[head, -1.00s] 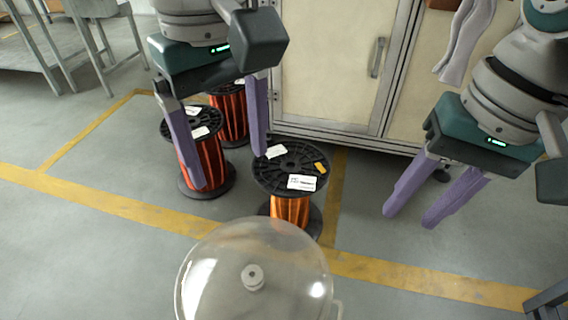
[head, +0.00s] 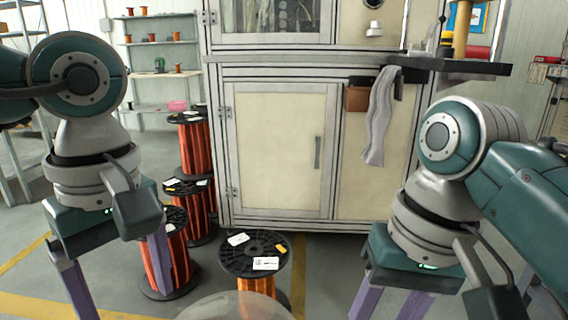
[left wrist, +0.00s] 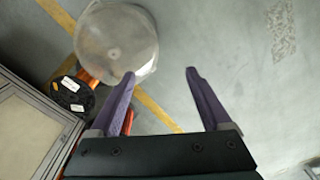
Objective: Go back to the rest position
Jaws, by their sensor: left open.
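My left gripper (head: 125,298) hangs at the lower left of the head view, pointing down, with its purple fingers apart. One finger runs off the bottom edge; the other hangs in front of a spool of red-orange wire. In the left wrist view, my left gripper (left wrist: 160,73) is open with nothing held between its fingers. My right gripper (head: 390,307) hangs at the lower right of the head view, also pointing down. Its fingers are apart with floor between them, and their tips are cut off by the bottom edge.
A copper wire spool (head: 255,253) stands on the floor between the arms. Several red-orange spools (head: 196,150) stand behind my left gripper. A cream cabinet (head: 275,150) is ahead, with a grey cloth (head: 380,115) hanging on it. Shelves (head: 165,80) stand at the back left.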

